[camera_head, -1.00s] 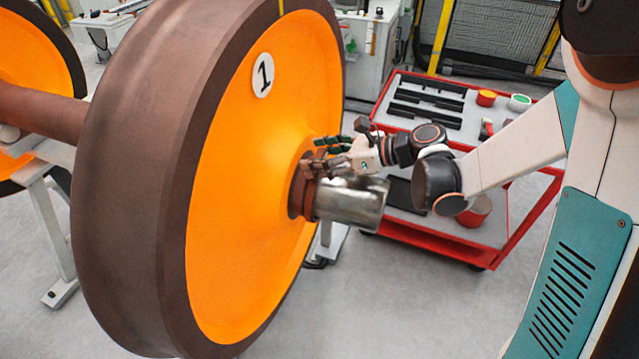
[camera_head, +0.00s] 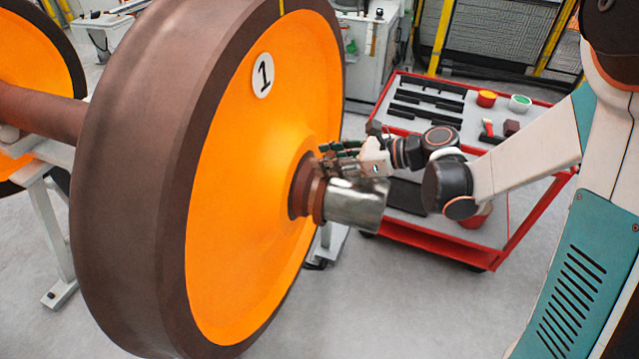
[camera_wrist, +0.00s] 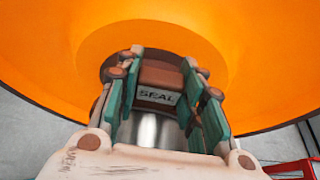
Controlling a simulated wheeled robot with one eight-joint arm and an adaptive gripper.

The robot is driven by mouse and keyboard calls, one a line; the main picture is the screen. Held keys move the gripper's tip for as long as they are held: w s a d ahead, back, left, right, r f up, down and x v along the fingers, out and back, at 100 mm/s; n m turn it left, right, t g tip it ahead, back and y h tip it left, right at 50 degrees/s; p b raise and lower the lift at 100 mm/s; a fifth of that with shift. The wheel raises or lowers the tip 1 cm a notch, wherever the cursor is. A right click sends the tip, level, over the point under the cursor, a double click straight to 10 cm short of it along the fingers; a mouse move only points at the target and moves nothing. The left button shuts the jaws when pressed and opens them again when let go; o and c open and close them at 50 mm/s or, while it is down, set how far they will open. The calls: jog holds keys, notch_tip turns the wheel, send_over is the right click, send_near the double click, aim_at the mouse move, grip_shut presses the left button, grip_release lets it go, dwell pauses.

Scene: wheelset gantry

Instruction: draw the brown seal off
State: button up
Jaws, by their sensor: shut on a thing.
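The brown seal (camera_head: 318,199) is a ring around the bright metal axle end (camera_head: 357,205), just outside the hub of the orange wheel (camera_head: 245,200). In the wrist view the seal (camera_wrist: 160,74) has a label reading "SEAL" and sits between the green-padded fingers. My gripper (camera_head: 335,163) reaches over the top of the axle from the right and is shut on the seal. It also shows in the wrist view (camera_wrist: 163,60), with a finger on each side of the ring. The seal's underside and far side are hidden.
A red tool cart (camera_head: 470,255) stands behind my arm, holding dark bars, a red cup (camera_head: 486,98) and a white-green cup (camera_head: 520,103). A pale stand (camera_head: 45,230) is under the axle at left. The floor at right of the wheel front is clear.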

jog(key=shift+s+d, duration=0.25)
jog(key=shift+d, duration=0.45)
jog(key=shift+s+d, duration=0.25)
jog(key=shift+d, duration=0.4)
jog(key=shift+s+d+b, duration=0.15)
jog(key=shift+s+d, duration=0.15)
jog(key=shift+d, duration=0.5)
jog(key=shift+s+d+b, duration=0.1)
jog(key=shift+s+d, duration=0.15)
jog(key=shift+d, duration=0.5)
jog(key=shift+s+d+b, duration=0.15)
jog(key=shift+s+d, duration=0.15)
jog(key=shift+d, duration=0.5)
jog(key=shift+s+d, duration=0.3)
jog(key=shift+d, duration=0.5)
jog(key=shift+s+d, duration=0.25)
jog(key=shift+d, duration=0.5)
jog(key=shift+s+d, duration=0.3)
jog(key=shift+d, duration=0.5)
jog(key=shift+s+d+r+b, duration=0.1)
jog(key=shift+s+d+b, duration=0.25)
jog(key=shift+d, duration=0.7)
jog(key=shift+s+d+b, duration=0.1)
jog(key=shift+s+d, duration=0.3)
jog(key=shift+d, duration=0.65)
